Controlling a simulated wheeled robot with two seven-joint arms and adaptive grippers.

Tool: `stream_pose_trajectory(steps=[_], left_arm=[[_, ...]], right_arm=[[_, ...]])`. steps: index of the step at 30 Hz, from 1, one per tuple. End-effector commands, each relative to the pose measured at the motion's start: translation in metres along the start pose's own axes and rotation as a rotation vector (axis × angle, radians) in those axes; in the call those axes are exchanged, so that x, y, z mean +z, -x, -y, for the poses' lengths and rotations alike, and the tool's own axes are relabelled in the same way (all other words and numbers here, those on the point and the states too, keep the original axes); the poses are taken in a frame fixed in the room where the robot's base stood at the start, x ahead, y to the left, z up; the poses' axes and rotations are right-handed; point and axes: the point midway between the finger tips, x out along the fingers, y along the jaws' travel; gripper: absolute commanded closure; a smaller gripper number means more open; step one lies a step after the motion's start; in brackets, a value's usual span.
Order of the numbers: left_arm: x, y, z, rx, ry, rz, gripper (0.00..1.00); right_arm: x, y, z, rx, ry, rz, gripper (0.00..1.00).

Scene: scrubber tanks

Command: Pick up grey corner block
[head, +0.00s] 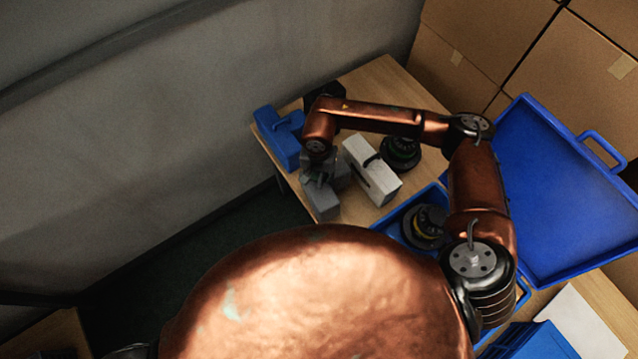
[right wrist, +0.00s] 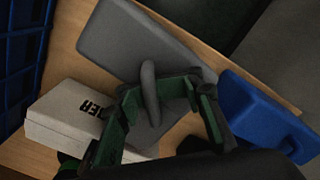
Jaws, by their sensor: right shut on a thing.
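The grey corner block (head: 321,199) is at the front left edge of the wooden table in the head view. In the right wrist view the grey block (right wrist: 120,40) is a flat slab with a rounded grey handle. My right gripper (head: 319,172) reaches down over the block. In the right wrist view my right gripper (right wrist: 155,105) has its green-padded fingers around the handle and is shut on it. Part of the block is hidden by the fingers. I cannot tell whether the block is lifted off the table. My left gripper is not in view.
A blue block (head: 279,137) stands to the left, and a white block (head: 372,171) stands close on the right. Black round objects (head: 400,152) sit behind and in a blue tray (head: 393,222). A blue lid (head: 560,190) leans at the right by cardboard boxes (head: 470,40).

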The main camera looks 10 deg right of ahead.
Motion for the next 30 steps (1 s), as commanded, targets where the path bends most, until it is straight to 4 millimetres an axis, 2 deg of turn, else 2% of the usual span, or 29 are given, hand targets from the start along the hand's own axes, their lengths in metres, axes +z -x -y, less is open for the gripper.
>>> stream_pose_trajectory(steps=[1,6,10,17,18,30], left_arm=[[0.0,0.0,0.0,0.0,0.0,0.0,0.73],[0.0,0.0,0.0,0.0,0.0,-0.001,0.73],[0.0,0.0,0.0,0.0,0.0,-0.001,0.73],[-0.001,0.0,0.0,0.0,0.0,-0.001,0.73],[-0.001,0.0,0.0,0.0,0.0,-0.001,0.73],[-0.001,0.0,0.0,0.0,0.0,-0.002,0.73]], right_arm=[[-0.002,0.011,0.001,-0.002,0.001,-0.004,1.0],[-0.001,0.035,0.001,-0.003,0.002,-0.003,1.0],[-0.001,0.043,0.001,-0.003,0.001,-0.003,1.0],[-0.001,0.045,0.002,-0.005,0.002,-0.003,1.0],[-0.001,0.045,0.002,-0.005,0.002,-0.003,0.79],[-0.001,0.045,0.002,-0.006,0.003,-0.003,0.52]])
